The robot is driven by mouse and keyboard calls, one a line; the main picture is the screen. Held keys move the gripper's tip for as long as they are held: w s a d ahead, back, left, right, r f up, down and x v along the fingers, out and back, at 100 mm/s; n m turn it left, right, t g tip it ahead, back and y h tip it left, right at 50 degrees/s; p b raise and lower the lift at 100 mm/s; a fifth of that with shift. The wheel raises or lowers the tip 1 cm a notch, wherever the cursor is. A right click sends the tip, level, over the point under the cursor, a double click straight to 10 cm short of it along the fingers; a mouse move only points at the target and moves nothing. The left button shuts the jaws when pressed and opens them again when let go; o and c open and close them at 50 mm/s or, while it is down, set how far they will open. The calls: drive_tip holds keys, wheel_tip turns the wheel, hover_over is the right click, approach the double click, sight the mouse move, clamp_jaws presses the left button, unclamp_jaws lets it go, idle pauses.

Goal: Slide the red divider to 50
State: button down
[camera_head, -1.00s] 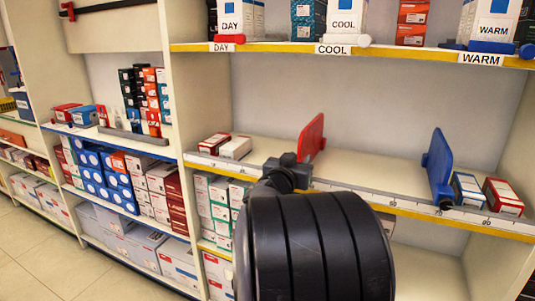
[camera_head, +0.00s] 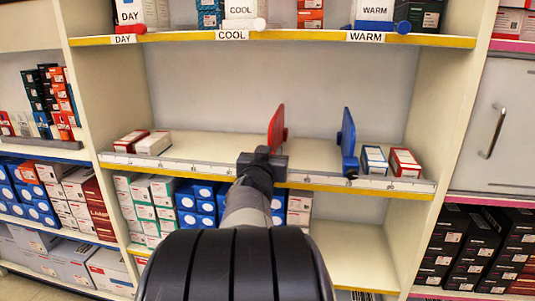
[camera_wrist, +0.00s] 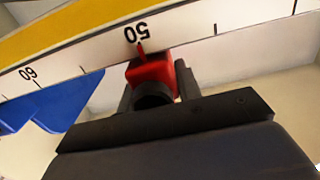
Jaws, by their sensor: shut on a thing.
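The red divider (camera_head: 277,128) stands upright on the middle shelf behind the scale rail (camera_head: 210,169). My gripper (camera_head: 262,160) is at the rail in front of it. In the wrist view my gripper (camera_wrist: 152,88) is shut on the red front block (camera_wrist: 150,70) of the divider, with one finger on each side. Its thin red pointer lies at the mark by the number 50 (camera_wrist: 137,32). The scale shows upside down there. The blue divider (camera_head: 348,133) stands to the right, apart from the red one; part of it shows in the wrist view (camera_wrist: 55,108).
Small boxes (camera_head: 153,143) lie at the shelf's left end. Red and blue boxes (camera_head: 404,162) stand right of the blue divider. The shelf between the left boxes and the red divider is bare. A labelled shelf (camera_head: 290,38) runs above, stocked shelves below.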

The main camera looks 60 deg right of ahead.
drive_tip(key=c, duration=1)
unclamp_jaws()
drive_tip(key=shift+a, duration=0.1)
drive_tip(key=p+v, duration=0.4)
drive_tip(key=v, duration=0.6)
drive_tip(key=shift+s+a, duration=0.15)
drive_tip(key=shift+a, duration=0.1)
drive_tip(key=shift+f, duration=0.1)
